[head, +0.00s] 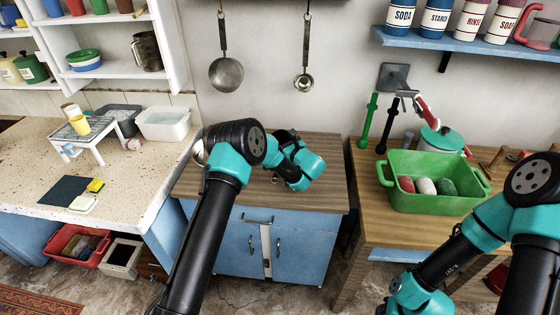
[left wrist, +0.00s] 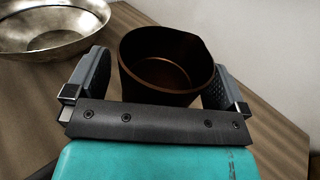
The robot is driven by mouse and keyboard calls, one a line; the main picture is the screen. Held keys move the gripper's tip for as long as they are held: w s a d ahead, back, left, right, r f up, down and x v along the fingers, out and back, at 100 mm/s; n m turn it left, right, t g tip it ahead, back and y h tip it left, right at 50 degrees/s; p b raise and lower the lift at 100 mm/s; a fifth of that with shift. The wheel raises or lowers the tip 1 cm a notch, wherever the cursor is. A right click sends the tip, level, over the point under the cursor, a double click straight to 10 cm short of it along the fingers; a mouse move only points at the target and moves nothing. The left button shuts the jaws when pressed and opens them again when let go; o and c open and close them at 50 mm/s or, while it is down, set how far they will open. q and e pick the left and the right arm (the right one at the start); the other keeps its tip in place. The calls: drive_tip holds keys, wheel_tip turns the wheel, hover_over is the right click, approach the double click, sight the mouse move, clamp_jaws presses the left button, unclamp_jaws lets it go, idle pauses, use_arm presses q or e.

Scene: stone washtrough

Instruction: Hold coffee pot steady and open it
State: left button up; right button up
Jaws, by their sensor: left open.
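A dark brown, round, open-topped vessel (left wrist: 165,72), which may be the coffee pot, stands on the wooden counter in the left wrist view. Its inside shows a coppery bottom, and no lid is on it. My left gripper (head: 287,138) is open, with one finger on each side of the vessel. I cannot tell whether the fingers touch it. In the head view my left arm and gripper largely hide that spot. My right arm comes in from the right, and its gripper is out of view.
A metal bowl (left wrist: 45,25) stands beside the vessel, mostly behind my left arm in the head view. The wooden counter (head: 325,195) is clear at its front right. A green basin (head: 435,200) with several coloured items sits on the right table. A ladle and strainer hang on the wall.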

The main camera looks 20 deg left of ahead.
use_arm(q)
drive_tip(key=shift+c, duration=0.2)
drive_tip(key=c, duration=1.4)
drive_tip(key=shift+r, duration=1.6)
drive_tip(key=shift+c, duration=0.2)
drive_tip(key=shift+s+r, duration=0.2)
drive_tip(key=shift+r, duration=0.05)
drive_tip(key=s+d+r, duration=0.1)
drive_tip(key=s+d, duration=0.3)
drive_tip(key=s, duration=1.1)
drive_tip(key=shift+d+r, duration=0.15)
drive_tip(key=shift+d, duration=0.05)
